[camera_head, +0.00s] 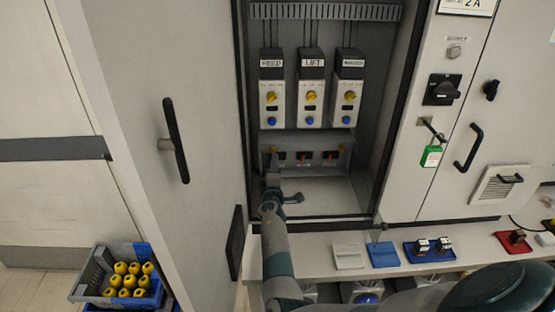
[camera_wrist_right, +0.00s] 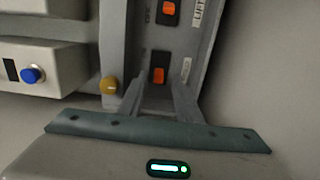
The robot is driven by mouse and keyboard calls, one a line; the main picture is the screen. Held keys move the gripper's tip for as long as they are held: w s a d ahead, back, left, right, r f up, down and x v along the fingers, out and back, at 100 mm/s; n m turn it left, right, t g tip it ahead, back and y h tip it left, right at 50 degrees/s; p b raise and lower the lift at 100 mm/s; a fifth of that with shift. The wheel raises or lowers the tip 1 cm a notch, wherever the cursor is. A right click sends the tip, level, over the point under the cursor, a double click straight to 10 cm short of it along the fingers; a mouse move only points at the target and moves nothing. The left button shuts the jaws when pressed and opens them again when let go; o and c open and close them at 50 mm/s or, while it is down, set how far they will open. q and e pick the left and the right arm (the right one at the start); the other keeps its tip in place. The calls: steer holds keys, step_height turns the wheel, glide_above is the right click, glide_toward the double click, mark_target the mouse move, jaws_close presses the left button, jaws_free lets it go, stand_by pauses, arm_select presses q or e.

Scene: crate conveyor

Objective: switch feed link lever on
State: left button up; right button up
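In the head view a lower panel (camera_head: 344,157) inside the open cabinet has three dark slots with small orange-red levers. The middle lever (camera_head: 303,156) shows clearly; the left slot is partly hidden by my right gripper (camera_head: 272,180). In the right wrist view that gripper (camera_wrist_right: 158,90) is open, its two fingers apart. An orange lever (camera_wrist_right: 158,75) in a black slot shows between the fingertips; its label is unreadable. I cannot tell whether a finger touches it. A second orange lever (camera_wrist_right: 168,8) is beside the LIFT label. My left gripper is not in view.
Above the panel stand three modules, including FEED (camera_head: 271,95) and LIFT (camera_head: 311,95), with yellow knobs and blue buttons. The open cabinet door (camera_head: 160,80) is at left. A shelf (camera_head: 310,262) with small trays is below. A crate (camera_head: 90,282) of yellow items stands lower left.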

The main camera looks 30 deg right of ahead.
steer(key=shift+w+d+r, duration=0.15)
steer(key=shift+w, duration=0.15)
steer(key=shift+c, duration=0.9)
jaws_close()
